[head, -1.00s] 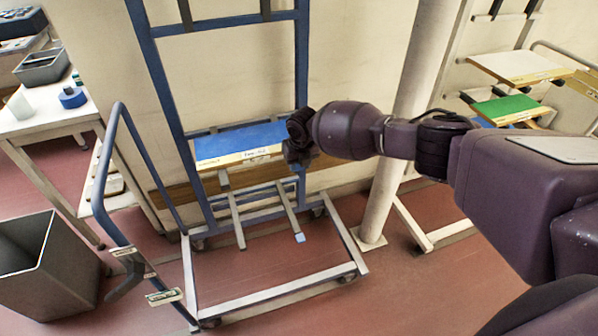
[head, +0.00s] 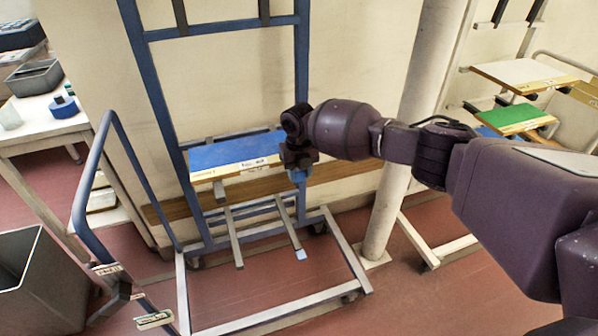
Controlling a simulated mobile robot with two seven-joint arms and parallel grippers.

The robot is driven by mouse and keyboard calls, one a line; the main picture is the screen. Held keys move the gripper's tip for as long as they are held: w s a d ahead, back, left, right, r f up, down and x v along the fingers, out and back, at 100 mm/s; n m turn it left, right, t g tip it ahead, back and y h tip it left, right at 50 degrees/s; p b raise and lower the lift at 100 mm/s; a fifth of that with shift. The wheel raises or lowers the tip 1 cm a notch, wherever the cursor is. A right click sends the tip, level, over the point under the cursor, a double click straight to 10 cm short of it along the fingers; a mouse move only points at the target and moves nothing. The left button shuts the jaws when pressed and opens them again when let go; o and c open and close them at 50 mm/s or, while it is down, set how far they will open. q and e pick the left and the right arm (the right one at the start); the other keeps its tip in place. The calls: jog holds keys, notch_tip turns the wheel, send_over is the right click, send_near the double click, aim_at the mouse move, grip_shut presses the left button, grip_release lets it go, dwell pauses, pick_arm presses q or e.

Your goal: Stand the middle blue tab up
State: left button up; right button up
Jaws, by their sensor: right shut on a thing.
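A blue rack on a wheeled base (head: 300,75) stands in front of me. My right gripper (head: 297,164) is at the right end of the blue-topped board (head: 233,152) on the rack's middle level. It is shut on a small blue tab (head: 297,176), whose light blue edge shows just under the fingers. The fingers hide most of this tab, so I cannot tell if it is upright or flat. Another light blue tab (head: 301,255) is at the front end of a lower right support arm (head: 290,231), lying in line with it. My left gripper is not in view.
A grey bin (head: 40,285) and a blue push handle (head: 80,200) are at the left. A white table (head: 40,128) with a blue roll (head: 64,107) is behind them. A pale column (head: 402,150) and a second rack with a green board (head: 515,117) are at the right.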

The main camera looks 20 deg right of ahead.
jog(key=o, duration=0.9)
jog(key=shift+o, duration=0.2)
jog(key=shift+r, duration=0.1)
notch_tip(320, 180, up, 11)
jog(key=p, duration=0.1)
jog(key=shift+f, duration=0.2)
jog(key=shift+w, duration=0.1)
